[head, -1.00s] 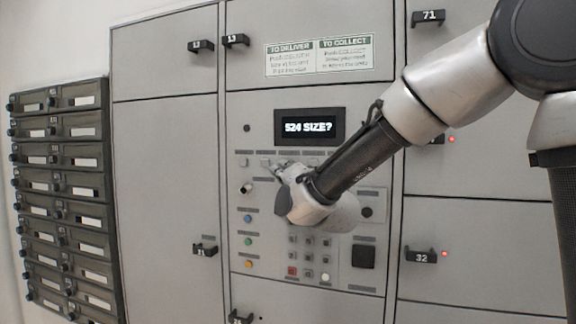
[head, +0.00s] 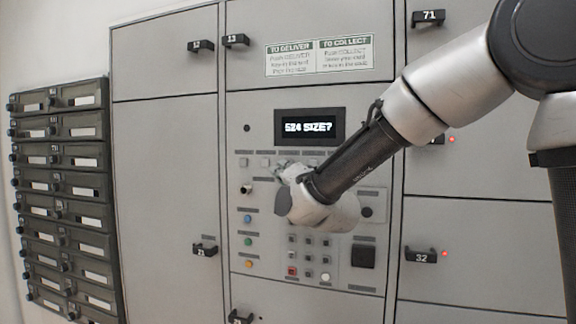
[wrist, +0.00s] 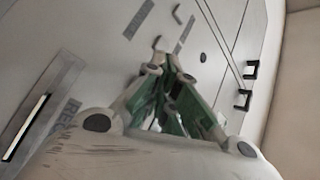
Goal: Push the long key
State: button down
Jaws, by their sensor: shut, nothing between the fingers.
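The control panel (head: 262,215) is in the middle of the head view, under a display (head: 310,127) that reads "524 SIZE?". I cannot tell whether the tip touches a key.
Blue (head: 248,219), green and amber buttons sit at the panel's lower left, with a keypad (head: 308,258) and a dark square (head: 363,256) to the right. Locker doors with black handles (head: 421,256) surround it. Dark letterboxes (head: 62,185) line the left wall.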

jog(key=shift+w+d, duration=0.15)
jog(key=shift+w, duration=0.25)
jog(key=shift+w+d, duration=0.15)
jog(key=shift+w, duration=0.25)
dwell(0.7)
jog(key=shift+s, duration=0.15)
jog(key=shift+s+a, duration=0.25)
jog(key=shift+s, duration=0.4)
jog(key=s, duration=0.1)
jog(key=s+a, duration=0.1)
jog(key=s, duration=0.2)
jog(key=shift+s+a, duration=0.35)
dwell(0.5)
